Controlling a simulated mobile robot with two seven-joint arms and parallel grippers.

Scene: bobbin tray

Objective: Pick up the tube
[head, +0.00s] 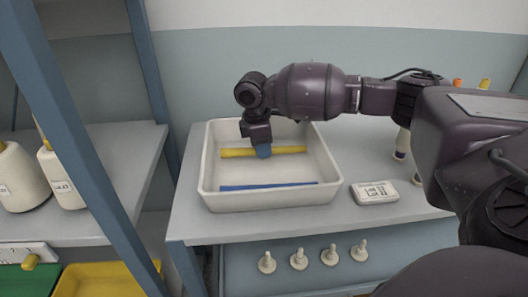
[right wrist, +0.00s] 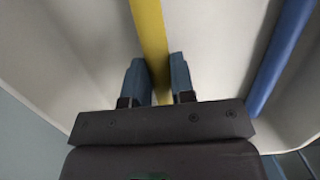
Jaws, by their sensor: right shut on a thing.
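A white tray (head: 212,197) stands on the grey table. A yellow tube (head: 236,153) lies across the back part of the tray, and a blue tube (head: 265,187) lies near its front wall. My right gripper (head: 263,151) reaches down into the tray at the yellow tube. In the right wrist view its blue fingers (right wrist: 159,78) are shut on the yellow tube (right wrist: 149,30), which runs between them. The blue tube (right wrist: 279,58) lies apart to the right there. I cannot tell whether the yellow tube is clear of the tray floor. My left gripper is not in view.
A white labelled box (head: 375,192) sits right of the tray. Bobbins (head: 402,143) stand behind it, partly hidden by my arm. A blue rack post (head: 75,150) rises at left, beside a shelf with large cones (head: 20,180). Several pegs (head: 299,259) stick out below the table.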

